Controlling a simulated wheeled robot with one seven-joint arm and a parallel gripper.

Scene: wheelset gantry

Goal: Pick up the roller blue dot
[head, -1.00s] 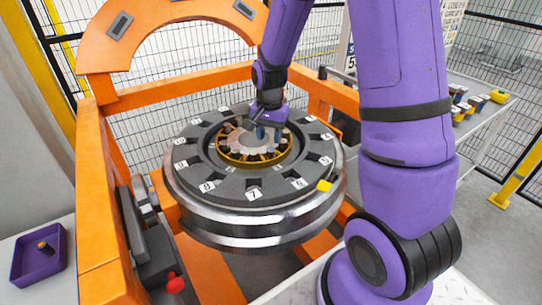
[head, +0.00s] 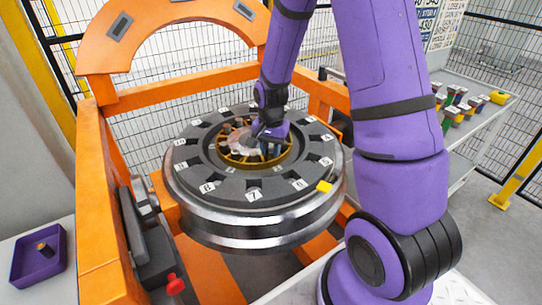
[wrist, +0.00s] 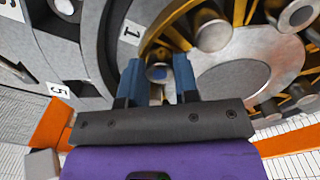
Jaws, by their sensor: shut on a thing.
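The roller with the blue dot (wrist: 157,73) shows between my two blue fingers in the wrist view, with a bluish mark on its end. My gripper (wrist: 157,68) is shut on it, and it also shows in the head view (head: 271,150), low over the right part of the wheel's centre. The roller sits at the edge of the yellow-gold cage (wrist: 178,38), beside the dark ring tile marked 1. My fingers hide its sides, and its lower end is hidden. In the head view my gripper covers it.
The grey numbered ring (head: 225,190) surrounds the cage on the steel wheel (head: 250,232). Other grey rollers (wrist: 213,32) stand close by in the cage. An orange frame (head: 95,200) encloses the wheel. A purple tray (head: 55,272) holding a small part is at left; a parts shelf (head: 475,140) is at right.

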